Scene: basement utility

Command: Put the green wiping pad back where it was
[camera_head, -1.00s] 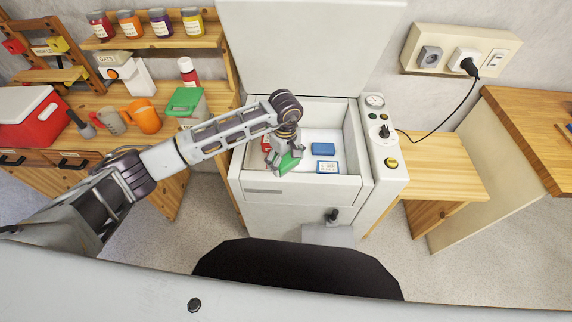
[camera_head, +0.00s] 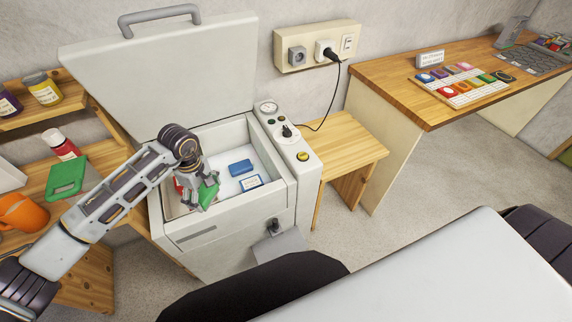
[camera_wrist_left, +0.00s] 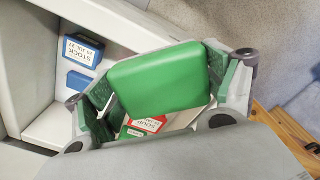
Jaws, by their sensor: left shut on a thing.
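The green wiping pad (camera_head: 209,191) is a smooth, rounded block. My left gripper (camera_head: 200,196) is shut on it, over the left part of the open white chest (camera_head: 180,238). In the left wrist view the pad (camera_wrist_left: 160,79) sits between the two fingers, its broad face toward the camera. Below it in that view are a red-and-white box labelled soup (camera_wrist_left: 147,124) and part of a green labelled box (camera_wrist_left: 134,133), both partly hidden by the gripper. My right gripper is not in view.
Two blue stock boxes (camera_head: 241,167) (camera_head: 250,183) lie in the chest; its lid (camera_head: 160,75) is raised. A control panel (camera_head: 287,137) flanks the chest. A low wooden shelf (camera_head: 335,150) is clear. A tray of coloured pieces (camera_head: 462,88) lies on the right bench.

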